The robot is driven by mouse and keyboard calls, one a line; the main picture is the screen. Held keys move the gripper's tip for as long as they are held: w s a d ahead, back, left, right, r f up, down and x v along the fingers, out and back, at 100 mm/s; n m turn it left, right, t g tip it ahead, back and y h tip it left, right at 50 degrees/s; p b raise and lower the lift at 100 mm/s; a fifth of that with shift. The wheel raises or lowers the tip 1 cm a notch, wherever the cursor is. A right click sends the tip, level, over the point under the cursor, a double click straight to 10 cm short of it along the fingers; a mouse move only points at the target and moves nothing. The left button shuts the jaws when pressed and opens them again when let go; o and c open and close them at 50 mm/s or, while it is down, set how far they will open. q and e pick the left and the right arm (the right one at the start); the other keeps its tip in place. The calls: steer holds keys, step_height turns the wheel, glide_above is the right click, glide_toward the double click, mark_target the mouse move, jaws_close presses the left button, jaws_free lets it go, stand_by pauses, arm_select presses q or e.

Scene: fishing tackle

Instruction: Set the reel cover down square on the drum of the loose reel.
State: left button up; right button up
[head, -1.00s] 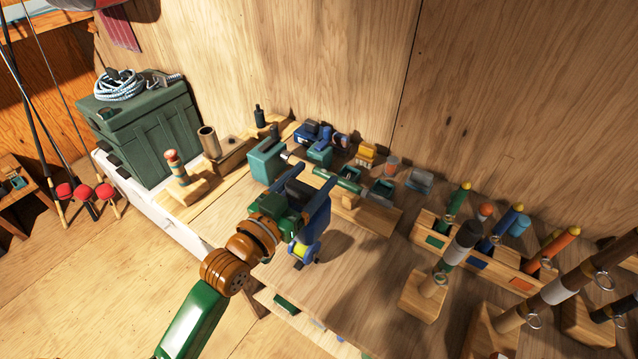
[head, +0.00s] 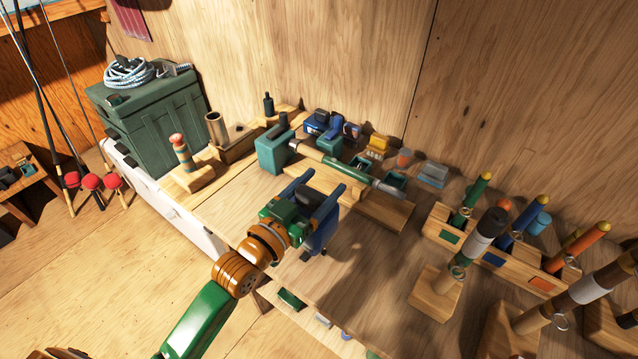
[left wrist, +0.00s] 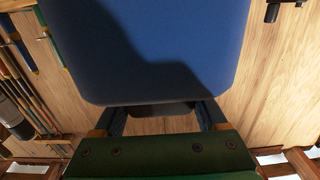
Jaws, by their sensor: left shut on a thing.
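My left gripper (head: 316,196) is over the bench in the head view, shut on the blue reel cover (head: 325,228). The cover hangs at the gripper's far right side in that view. In the left wrist view the cover (left wrist: 150,45) is a broad blue panel filling the upper middle. The loose reel is almost wholly hidden behind the gripper and cover; only small dark parts show below them in the head view. I cannot tell whether the cover touches the drum or sits square to it. My right gripper is not in view.
A rod (head: 345,168) lies on a wooden stand behind the gripper. A teal box (head: 274,152) and several small tackle items stand at the back. A wooden rod rack (head: 490,255) and upright rod handles stand to the right. Bare bench (head: 370,265) lies right of the cover.

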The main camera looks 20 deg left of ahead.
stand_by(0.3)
arm_select(q)
steer(key=shift+p, duration=0.35)
stand_by(0.4)
stand_by(0.5)
steer(key=shift+p, duration=0.35)
steer(key=shift+f+b, duration=2.95)
steer(key=shift+f, duration=0.8)
